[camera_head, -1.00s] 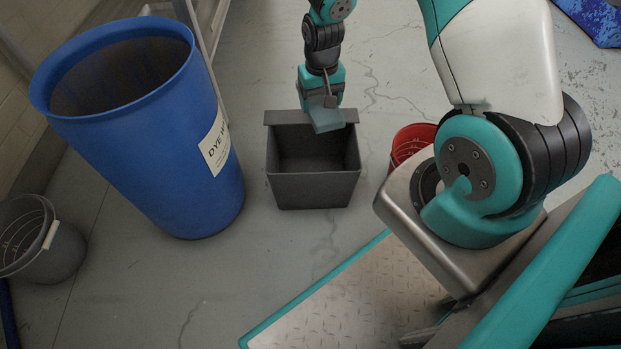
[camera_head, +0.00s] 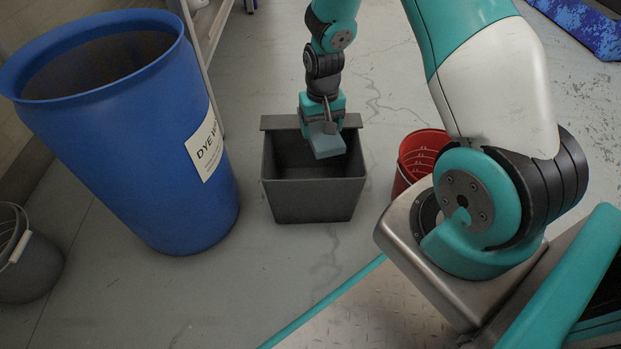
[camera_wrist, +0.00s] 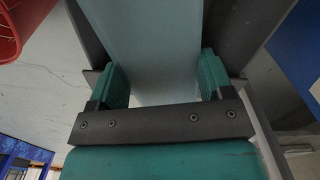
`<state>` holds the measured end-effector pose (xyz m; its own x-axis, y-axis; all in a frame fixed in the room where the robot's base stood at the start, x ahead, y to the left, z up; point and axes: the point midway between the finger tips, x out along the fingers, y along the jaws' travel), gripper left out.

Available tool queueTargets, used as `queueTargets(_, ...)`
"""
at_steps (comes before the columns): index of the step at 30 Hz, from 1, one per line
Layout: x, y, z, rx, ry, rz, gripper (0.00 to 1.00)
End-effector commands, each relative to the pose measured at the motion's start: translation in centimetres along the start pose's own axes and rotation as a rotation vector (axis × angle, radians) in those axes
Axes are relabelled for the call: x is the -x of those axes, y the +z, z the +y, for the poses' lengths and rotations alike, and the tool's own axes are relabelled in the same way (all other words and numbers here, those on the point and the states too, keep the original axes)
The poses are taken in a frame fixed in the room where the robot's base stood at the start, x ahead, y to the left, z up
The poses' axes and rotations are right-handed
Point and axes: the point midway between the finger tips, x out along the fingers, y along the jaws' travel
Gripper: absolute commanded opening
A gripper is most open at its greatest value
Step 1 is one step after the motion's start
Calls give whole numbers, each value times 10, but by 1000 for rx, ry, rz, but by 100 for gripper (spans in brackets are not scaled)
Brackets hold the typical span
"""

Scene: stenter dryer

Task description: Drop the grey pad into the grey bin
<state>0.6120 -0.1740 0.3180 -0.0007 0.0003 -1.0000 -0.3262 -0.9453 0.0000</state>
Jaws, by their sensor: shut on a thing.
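The grey pad (camera_head: 326,142) is a flat blue-grey piece held at the end of my gripper (camera_head: 324,126). In the wrist view the pad (camera_wrist: 150,45) sits between the two green fingers of my gripper (camera_wrist: 158,82), which are shut on it. The grey bin (camera_head: 313,203) is a dark, open-topped box on the floor at the picture's centre, with a raised back edge. In the head view the pad and my gripper appear over the bin's opening. Their exact height above the rim is hard to tell. Part of the bin's back wall is hidden behind them.
A large blue drum (camera_head: 160,165) with a "DYE" label stands left of the bin. A red bucket (camera_head: 420,155) stands close to the bin's right. A grey bucket (camera_head: 30,265) with a handle is at the far left. Bare floor lies in front of the bin.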

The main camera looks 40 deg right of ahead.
Motion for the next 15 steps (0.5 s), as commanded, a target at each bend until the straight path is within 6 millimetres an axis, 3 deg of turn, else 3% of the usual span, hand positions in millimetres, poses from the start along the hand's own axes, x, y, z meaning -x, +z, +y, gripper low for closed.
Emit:
queueTargets(5, 1, 0, 0, 0, 0, 1, 42)
queueTargets(6, 1, 0, 0, 0, 0, 1, 76)
queueTargets(9, 1, 0, 0, 0, 0, 1, 99)
queueTargets(15, 1, 0, 0, 0, 0, 0, 100)
